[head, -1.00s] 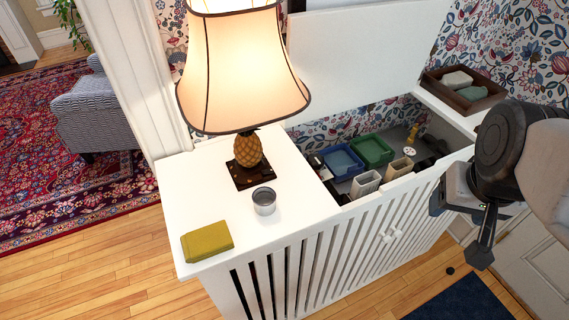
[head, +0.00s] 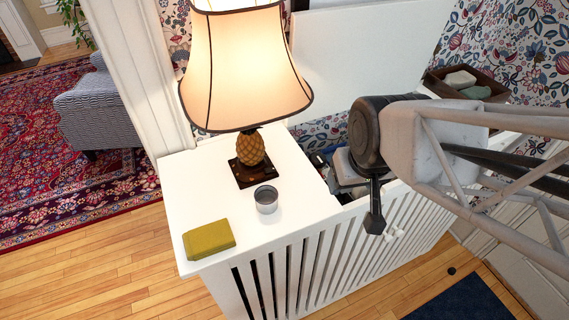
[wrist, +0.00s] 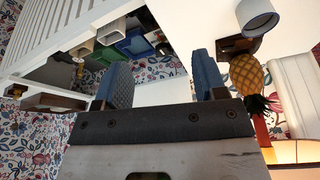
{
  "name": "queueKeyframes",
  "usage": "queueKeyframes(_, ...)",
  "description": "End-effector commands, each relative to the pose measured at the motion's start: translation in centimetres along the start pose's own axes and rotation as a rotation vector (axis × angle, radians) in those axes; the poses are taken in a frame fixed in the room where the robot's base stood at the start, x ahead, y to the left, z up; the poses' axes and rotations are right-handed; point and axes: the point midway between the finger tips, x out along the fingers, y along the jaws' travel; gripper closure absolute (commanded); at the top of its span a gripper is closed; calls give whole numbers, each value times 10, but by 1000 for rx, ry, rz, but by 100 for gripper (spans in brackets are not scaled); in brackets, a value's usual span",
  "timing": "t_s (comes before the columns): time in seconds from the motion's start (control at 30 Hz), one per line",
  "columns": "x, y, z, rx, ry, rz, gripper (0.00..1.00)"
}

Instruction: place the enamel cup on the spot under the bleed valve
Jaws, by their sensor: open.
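The enamel cup (head: 266,200), small and pale grey, stands upright on the white cabinet top (head: 205,205), in front of the lamp. It also shows at the top right of the wrist view (wrist: 258,18). My gripper (wrist: 162,82) is open and empty, with two blue-padded fingers. It is over the open cabinet section, right of the cup and apart from it. A small brass fitting (wrist: 80,70), possibly the bleed valve, shows in the wrist view. In the head view my arm hides it, and I cannot make out the spot under it.
A lit lamp with a pineapple base (head: 250,150) stands close behind the cup. A yellow-green block (head: 208,239) lies at the front left. A brown tray (head: 466,85) sits at the back right.

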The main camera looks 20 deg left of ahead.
Motion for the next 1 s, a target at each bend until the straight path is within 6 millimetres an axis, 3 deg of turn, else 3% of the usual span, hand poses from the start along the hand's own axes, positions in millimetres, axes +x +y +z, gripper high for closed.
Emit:
queueKeyframes(0.6,44,-118,-20,-251,42,-99,35)
queueKeyframes(0.8,51,-139,-20,-292,50,-116,35)
queueKeyframes(1.0,52,-143,-20,-300,52,-120,35)
